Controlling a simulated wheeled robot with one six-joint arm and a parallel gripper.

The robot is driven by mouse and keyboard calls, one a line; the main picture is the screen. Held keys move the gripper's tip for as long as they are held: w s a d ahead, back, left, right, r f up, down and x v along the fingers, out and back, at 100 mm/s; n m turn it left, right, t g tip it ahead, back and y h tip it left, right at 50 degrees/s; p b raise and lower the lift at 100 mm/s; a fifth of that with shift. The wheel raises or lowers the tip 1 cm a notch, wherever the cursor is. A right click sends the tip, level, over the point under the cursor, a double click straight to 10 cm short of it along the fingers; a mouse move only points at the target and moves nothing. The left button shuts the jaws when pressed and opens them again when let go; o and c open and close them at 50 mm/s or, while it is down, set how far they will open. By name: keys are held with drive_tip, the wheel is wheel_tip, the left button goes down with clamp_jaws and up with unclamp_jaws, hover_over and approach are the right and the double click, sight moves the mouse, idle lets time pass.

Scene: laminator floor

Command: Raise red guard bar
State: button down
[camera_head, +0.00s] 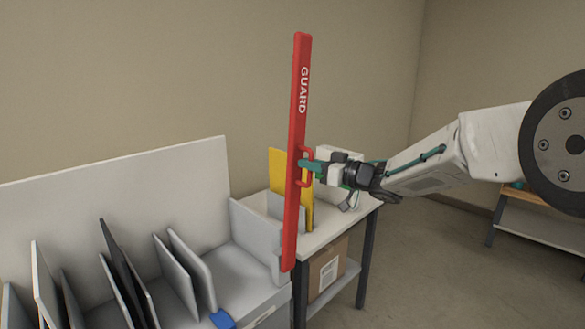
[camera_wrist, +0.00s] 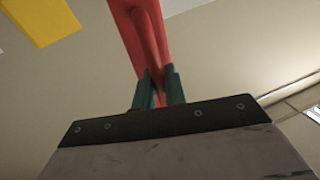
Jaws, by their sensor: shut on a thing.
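The red guard bar (camera_head: 297,110) stands nearly upright in the head view, with "GUARD" in white on its upper part. Its lower end is at the right end of the grey machine. A red handle (camera_head: 307,153) sticks out from its right side. My gripper (camera_head: 308,166) comes in from the right and is shut on this handle. In the wrist view the green fingers (camera_wrist: 158,88) close around the red handle (camera_wrist: 151,45), with the bar (camera_wrist: 124,22) behind it. The exact contact at the fingertips is partly hidden.
The grey machine (camera_head: 252,262) at the left holds several upright dark and grey panels. A yellow panel (camera_head: 277,163), also in the wrist view (camera_wrist: 42,18), stands behind the bar. A table (camera_head: 335,222) has a cardboard box (camera_head: 327,270) beneath. A shelf (camera_head: 525,218) stands far right; floor between is clear.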

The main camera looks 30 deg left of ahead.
drive_tip(key=shift+w+d, duration=0.15)
drive_tip(key=shift+w, duration=0.15)
drive_tip(key=c, duration=1.6)
unclamp_jaws()
drive_tip(key=shift+w, duration=0.15)
drive_tip(key=shift+o, duration=0.2)
drive_tip(key=s+d, duration=0.1)
drive_tip(key=d, duration=0.6)
drive_tip(key=shift+d+f, duration=0.15)
drive_tip(key=shift+d, duration=0.25)
